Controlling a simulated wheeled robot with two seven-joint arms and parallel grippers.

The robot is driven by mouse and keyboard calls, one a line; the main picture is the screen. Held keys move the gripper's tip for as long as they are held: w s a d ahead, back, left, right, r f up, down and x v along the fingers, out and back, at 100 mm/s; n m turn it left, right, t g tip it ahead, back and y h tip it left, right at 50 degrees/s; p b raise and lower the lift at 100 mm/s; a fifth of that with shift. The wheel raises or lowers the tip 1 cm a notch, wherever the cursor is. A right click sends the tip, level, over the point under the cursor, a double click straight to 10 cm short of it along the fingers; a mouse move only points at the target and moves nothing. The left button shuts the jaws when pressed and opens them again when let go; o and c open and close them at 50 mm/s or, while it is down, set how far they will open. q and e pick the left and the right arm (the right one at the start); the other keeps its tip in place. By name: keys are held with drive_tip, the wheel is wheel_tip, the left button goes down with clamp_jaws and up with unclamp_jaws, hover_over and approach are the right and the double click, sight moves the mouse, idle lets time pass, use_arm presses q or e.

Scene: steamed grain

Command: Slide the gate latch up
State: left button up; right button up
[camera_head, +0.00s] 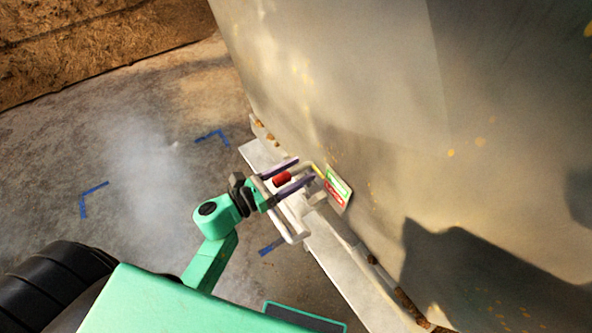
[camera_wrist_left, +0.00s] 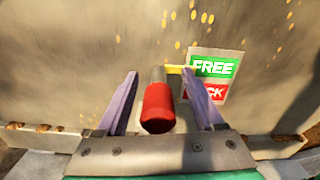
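The gate latch has a red cylindrical handle (camera_head: 282,179) on a pale metal bar at the foot of a large grey metal wall. The handle also shows in the left wrist view (camera_wrist_left: 158,108), end-on. My left gripper (camera_head: 306,170) is open, with its two purple fingers on either side of the red handle. In the left wrist view a gap shows between the handle and each finger. A green and red label (camera_head: 338,187) is behind the latch; it reads FREE on green above a partly hidden red word. A yellow pointer (camera_wrist_left: 180,67) is level with the green part. My right gripper is not in view.
The grey metal wall (camera_head: 350,90) fills the right side. A pale ledge (camera_head: 345,268) with rusty spots runs along its foot. Blue corner marks (camera_head: 94,187) lie on the open floor at left. A black tyre is at lower left.

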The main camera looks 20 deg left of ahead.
use_arm(q)
drive_tip(key=shift+w+f, duration=0.1)
drive_tip(key=b+v, duration=0.6)
drive_tip(key=v, duration=0.8)
drive_tip(key=a+f+n+y, duration=0.3)
drive_tip(key=f+n, duration=0.5)
drive_tip(key=f, duration=0.2)
drive_tip(key=a+f+n+g+y+b, duration=0.1)
drive_tip(key=a+f+n+y, duration=0.25)
drive_tip(key=f+n, duration=0.65)
drive_tip(key=a+f+n+y, duration=0.35)
drive_tip(key=f+n, duration=0.35)
drive_tip(key=f, duration=0.4)
drive_tip(key=s+d+f+n+g, duration=0.2)
drive_tip(key=s+f+n+g, duration=0.4)
drive_tip(key=s+f, duration=0.4)
drive_tip(key=s+d+f+n+g+y+b, duration=0.1)
drive_tip(key=s+d+f+n+g, duration=0.1)
drive_tip(key=s+f+n+g, duration=0.3)
drive_tip(key=s+f+n, duration=0.3)
drive_tip(key=s+f, duration=0.3)
drive_tip(key=f, duration=0.1)
drive_tip(key=shift+f+n+g+y, duration=0.3)
drive_tip(key=shift+f+n+g, duration=0.05)
drive_tip(key=shift+n+g, duration=0.05)
